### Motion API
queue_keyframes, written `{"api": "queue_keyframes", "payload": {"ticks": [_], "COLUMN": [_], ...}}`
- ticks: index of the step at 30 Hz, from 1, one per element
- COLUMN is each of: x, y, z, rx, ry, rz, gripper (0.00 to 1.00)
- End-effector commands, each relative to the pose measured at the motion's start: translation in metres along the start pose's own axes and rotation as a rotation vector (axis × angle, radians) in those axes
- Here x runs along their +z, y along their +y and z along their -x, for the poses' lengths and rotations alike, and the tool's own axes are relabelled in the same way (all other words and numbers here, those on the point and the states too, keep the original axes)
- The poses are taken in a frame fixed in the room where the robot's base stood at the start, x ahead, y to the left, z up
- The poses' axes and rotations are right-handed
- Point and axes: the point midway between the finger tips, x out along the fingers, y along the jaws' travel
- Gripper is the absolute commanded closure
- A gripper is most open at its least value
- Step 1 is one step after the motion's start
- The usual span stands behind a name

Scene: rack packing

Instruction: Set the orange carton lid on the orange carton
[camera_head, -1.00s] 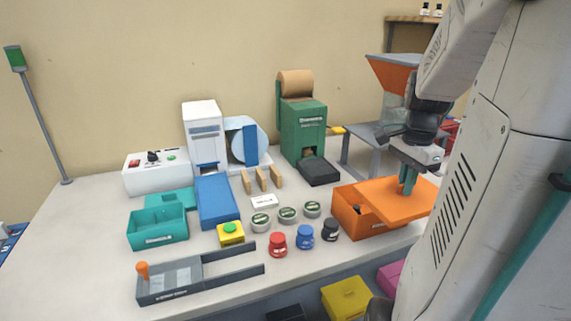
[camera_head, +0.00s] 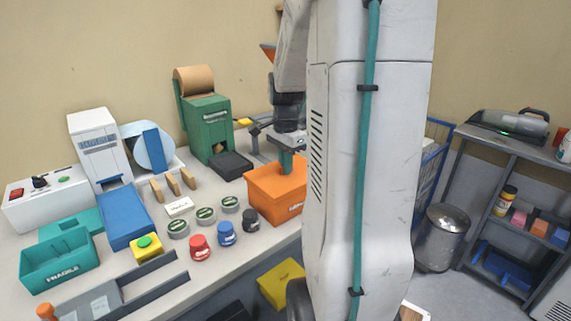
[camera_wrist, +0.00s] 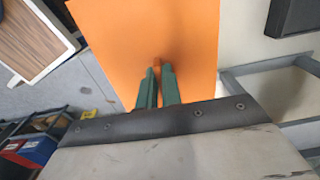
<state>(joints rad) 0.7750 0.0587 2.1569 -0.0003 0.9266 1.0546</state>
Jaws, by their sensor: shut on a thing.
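The orange carton (camera_head: 270,202) stands at the right end of the bench in the head view, its right side hidden behind my arm. My gripper (camera_head: 287,168) points down over it, its green fingers shut on the orange carton lid. In the wrist view the lid (camera_wrist: 150,30) is a flat orange panel, and my fingers (camera_wrist: 157,72) close on a small raised grip at its middle. In the head view lid and carton merge into one orange shape. I cannot tell whether the lid rests on the rim or hangs just above it.
A black jar (camera_head: 251,220), a blue jar (camera_head: 227,234) and a red jar (camera_head: 200,247) stand left of the carton. A green dispenser (camera_head: 207,128) with a black tray (camera_head: 231,166) is behind. A shelf (camera_head: 500,150) and metal bin (camera_head: 442,238) stand right.

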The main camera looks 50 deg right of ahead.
Motion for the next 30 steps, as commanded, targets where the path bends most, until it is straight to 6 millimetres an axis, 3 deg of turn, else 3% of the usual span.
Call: {"api": "queue_keyframes", "payload": {"ticks": [16,19,30], "x": [0.000,0.000,0.000], "y": [0.000,0.000,0.000], "z": [-0.012,-0.012,-0.007], "rx": [-0.001,0.000,-0.002], "ry": [0.000,0.000,0.001], "rz": [0.000,0.000,0.000], "gripper": [1.00,0.72,0.72]}}
